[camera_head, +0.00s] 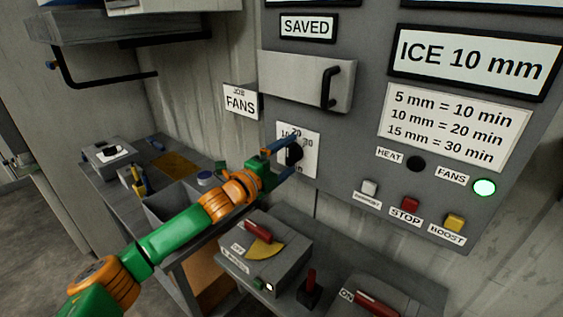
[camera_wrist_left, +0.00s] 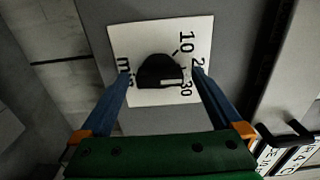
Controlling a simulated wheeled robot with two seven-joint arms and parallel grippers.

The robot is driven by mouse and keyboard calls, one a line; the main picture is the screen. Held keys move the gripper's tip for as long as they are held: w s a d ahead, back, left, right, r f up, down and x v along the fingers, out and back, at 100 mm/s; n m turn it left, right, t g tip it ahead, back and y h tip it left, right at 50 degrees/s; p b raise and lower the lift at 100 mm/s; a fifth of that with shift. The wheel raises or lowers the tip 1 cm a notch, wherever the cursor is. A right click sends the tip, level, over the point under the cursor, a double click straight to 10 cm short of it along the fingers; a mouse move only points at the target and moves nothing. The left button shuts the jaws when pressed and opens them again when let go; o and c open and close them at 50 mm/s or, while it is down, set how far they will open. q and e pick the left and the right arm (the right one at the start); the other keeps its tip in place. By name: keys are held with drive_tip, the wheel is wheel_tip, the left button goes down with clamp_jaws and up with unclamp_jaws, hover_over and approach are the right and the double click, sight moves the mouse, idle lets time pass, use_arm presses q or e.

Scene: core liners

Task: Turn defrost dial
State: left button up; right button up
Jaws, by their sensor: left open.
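The defrost dial (camera_head: 294,154) is a black knob on a white numbered plate (camera_head: 311,166) on the grey panel. My left gripper (camera_head: 288,144) comes in from the left and is at the dial. In the left wrist view the dial (camera_wrist_left: 158,71) lies between the two blue fingers (camera_wrist_left: 160,86), which stand apart on either side of it. I cannot tell whether they touch it. A pale mark shows on the knob, near the 30 side of the plate. The plate also carries 10 and 20, partly covered by a finger. My right gripper is not in view.
A drawer front (camera_head: 305,82) with a black handle sits above the dial. To the right are a green lit FANS lamp (camera_head: 484,187), a red STOP button (camera_head: 410,204) and a yellow BOOST button (camera_head: 454,222). A grey box with a red lever (camera_head: 262,231) stands below. An ICE 10 mm sign (camera_head: 470,62) hangs above.

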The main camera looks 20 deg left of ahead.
sight(287, 158)
use_arm(q)
drive_tip(key=b+v, duration=0.2)
drive_tip(key=v, duration=0.4)
drive_tip(key=shift+s, duration=0.1)
